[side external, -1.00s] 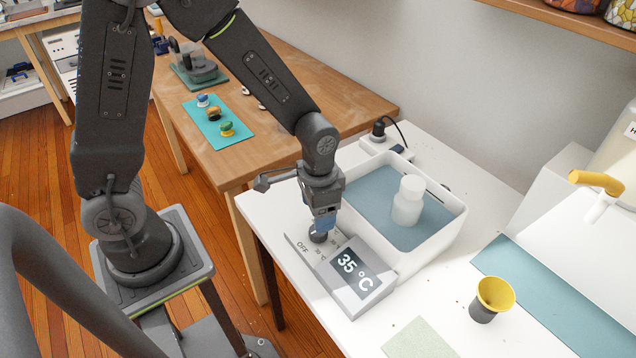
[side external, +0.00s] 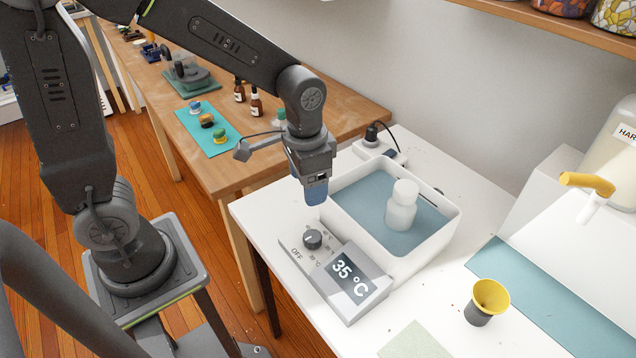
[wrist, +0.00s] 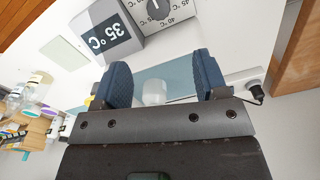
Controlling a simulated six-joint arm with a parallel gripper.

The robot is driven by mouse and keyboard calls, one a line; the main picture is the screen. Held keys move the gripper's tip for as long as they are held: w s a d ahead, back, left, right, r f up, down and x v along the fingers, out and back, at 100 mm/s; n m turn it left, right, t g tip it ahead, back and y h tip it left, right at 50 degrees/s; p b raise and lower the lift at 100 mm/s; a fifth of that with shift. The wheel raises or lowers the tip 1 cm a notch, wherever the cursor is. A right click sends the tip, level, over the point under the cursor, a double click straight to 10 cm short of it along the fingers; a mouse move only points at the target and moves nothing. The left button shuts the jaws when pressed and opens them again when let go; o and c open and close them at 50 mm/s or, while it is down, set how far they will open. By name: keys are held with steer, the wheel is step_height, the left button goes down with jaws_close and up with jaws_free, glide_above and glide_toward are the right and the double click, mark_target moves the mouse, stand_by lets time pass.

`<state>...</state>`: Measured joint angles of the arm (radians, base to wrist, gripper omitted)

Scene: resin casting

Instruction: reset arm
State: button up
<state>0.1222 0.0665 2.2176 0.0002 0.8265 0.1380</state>
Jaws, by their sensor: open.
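My gripper (side external: 316,196) hangs above the white table, a little above and behind the control unit's dark knob (side external: 312,239). It touches nothing. In the wrist view my gripper (wrist: 163,82) shows two blue fingers spread apart with nothing held between them. The grey control unit (side external: 326,276) has a display (side external: 352,278) reading 35 °C, with OFF and temperature marks around the knob. The display also shows in the wrist view (wrist: 105,33), beside the knob (wrist: 157,8).
A white water bath (side external: 447,226) holds a white bottle (side external: 402,206) upright. A yellow-rimmed cup (side external: 487,302) stands at right, near a blue mat (side external: 545,305). A wooden bench (side external: 245,172) behind carries small bottles (side external: 256,103) and a teal mat (side external: 210,130) with several small items.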

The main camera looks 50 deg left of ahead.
steer(key=s+a+r+n+t, duration=0.3)
steer(key=s+r+t, duration=0.2)
steer(key=s+r, duration=0.5)
steer(key=shift+s+a+r, duration=0.15)
steer(key=shift+a+r, duration=0.25)
steer(key=shift+r, duration=0.35)
